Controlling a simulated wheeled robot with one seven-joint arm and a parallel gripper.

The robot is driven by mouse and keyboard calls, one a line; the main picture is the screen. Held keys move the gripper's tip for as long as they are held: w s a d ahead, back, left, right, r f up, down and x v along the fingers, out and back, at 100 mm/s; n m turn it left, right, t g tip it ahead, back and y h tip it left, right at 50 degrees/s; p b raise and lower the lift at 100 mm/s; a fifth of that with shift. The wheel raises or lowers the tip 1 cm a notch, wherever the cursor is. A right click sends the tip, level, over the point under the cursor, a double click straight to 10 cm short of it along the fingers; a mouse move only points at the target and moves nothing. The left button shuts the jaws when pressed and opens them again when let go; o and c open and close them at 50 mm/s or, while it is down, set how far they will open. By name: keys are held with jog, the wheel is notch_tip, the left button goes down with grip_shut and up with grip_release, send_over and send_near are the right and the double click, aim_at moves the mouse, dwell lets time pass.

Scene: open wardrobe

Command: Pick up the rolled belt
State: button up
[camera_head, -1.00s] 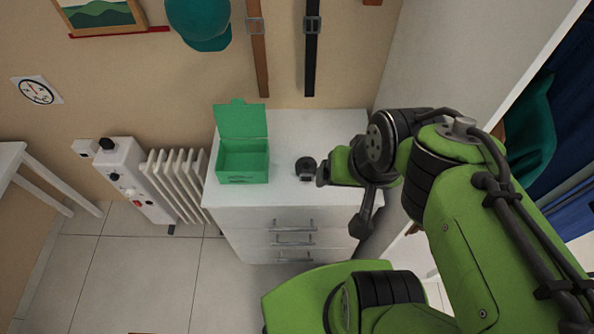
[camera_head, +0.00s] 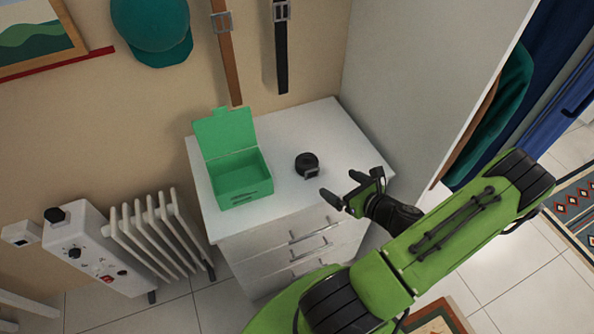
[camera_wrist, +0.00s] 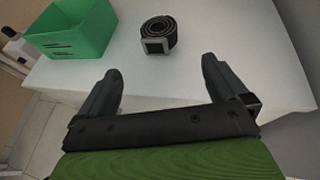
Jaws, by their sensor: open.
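The rolled belt (camera_head: 307,164) is a small black coil with a metal buckle. It lies on the white top of the chest of drawers, to the right of the green box. In the wrist view the belt (camera_wrist: 158,35) lies beyond the fingertips, between their lines, with its buckle facing me. My gripper (camera_head: 337,187) is open and empty, in front and to the right of the belt and apart from it. In the wrist view the two dark fingers of my gripper (camera_wrist: 160,68) are spread wide with nothing between them.
The open green box (camera_head: 240,178) stands left of the belt, its lid raised at the back. The chest of drawers (camera_head: 325,122) has free room behind and right of the belt. A white wardrobe panel (camera_head: 425,80) rises at right. Two belts hang on the wall.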

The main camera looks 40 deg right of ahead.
aim_at(316, 170)
jog(key=b+x, duration=0.1)
jog(key=x, duration=1.3)
jog(key=shift+w+f+b, duration=0.2)
jog(key=shift+b, duration=0.15)
jog(key=shift+r, duration=0.1)
jog(key=c, duration=1.1)
